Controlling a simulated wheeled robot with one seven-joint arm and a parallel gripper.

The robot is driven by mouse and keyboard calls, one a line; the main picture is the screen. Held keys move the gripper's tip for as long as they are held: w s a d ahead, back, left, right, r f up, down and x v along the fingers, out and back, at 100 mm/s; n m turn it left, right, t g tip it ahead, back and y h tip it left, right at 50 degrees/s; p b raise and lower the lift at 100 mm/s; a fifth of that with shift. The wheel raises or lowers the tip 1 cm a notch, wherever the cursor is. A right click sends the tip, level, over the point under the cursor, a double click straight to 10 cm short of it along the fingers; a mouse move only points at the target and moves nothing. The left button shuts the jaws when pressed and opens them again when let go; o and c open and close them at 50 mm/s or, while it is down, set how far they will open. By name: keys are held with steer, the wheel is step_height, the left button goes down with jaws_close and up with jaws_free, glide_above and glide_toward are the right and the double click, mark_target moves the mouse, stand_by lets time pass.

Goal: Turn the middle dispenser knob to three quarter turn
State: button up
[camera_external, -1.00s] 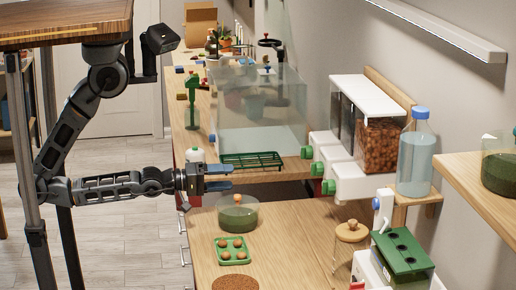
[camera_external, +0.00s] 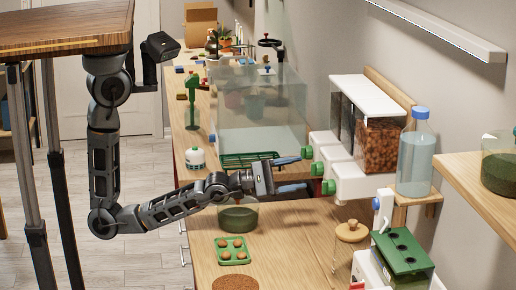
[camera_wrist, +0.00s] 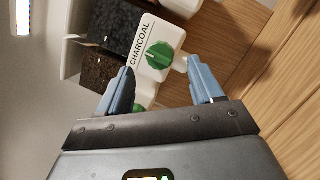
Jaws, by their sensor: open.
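The dispenser has three white outlets with green knobs in the external view. The middle knob (camera_external: 317,169) sits between a far knob (camera_external: 307,152) and a near knob (camera_external: 328,187). In the wrist view a green knob (camera_wrist: 159,56) with a raised ridge sits on a white face labelled CHARCOAL, with white outlets on both sides of it, so it appears to be the middle one. Its exact angle is hard to tell. My gripper (camera_external: 296,187) is open and empty, pointing at the knobs from the left. In the wrist view its blue fingers (camera_wrist: 158,72) flank the knob, apparently short of it.
A glass bowl (camera_external: 238,218) stands below my wrist, with a green tray (camera_external: 232,249) in front. A green rack (camera_external: 250,159) lies beyond my gripper. A blue-capped bottle (camera_external: 414,160) and a corked jar (camera_external: 350,240) stand to the right.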

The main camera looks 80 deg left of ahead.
mark_target(316, 169)
steer(key=shift+x, duration=2.05)
steer(key=c, duration=1)
